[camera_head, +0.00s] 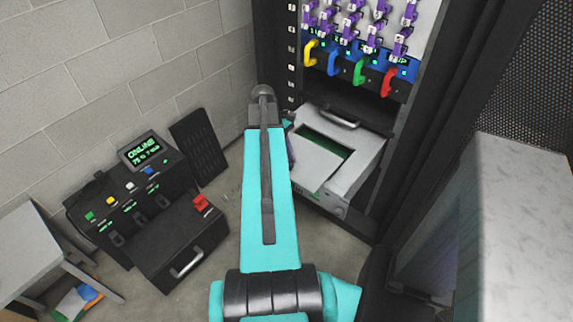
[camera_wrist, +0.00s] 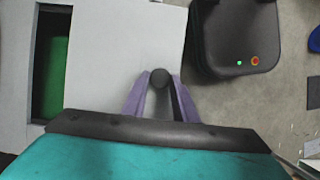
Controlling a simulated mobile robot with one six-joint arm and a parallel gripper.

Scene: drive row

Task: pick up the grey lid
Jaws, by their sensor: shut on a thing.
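The grey lid (camera_wrist: 120,60) is a flat pale plate with a dark round knob. In the wrist view my gripper (camera_wrist: 160,84) has its two purple fingers shut around that knob, near the lid's right edge. In the head view the lid (camera_head: 308,163) lies beside a dark opening with green inside, on the grey drawer unit (camera_head: 361,160). My arm hides the knob and most of the fingers there. I cannot tell whether the lid touches the unit or is raised off it.
A rack with coloured handles (camera_head: 360,72) and purple plugs stands above the unit. A black console (camera_head: 130,195) and a black drawer box (camera_head: 180,245) with a red switch stand on the left. A pale cabinet (camera_head: 525,190) is at right. A black rounded device (camera_wrist: 235,35) sits on the floor.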

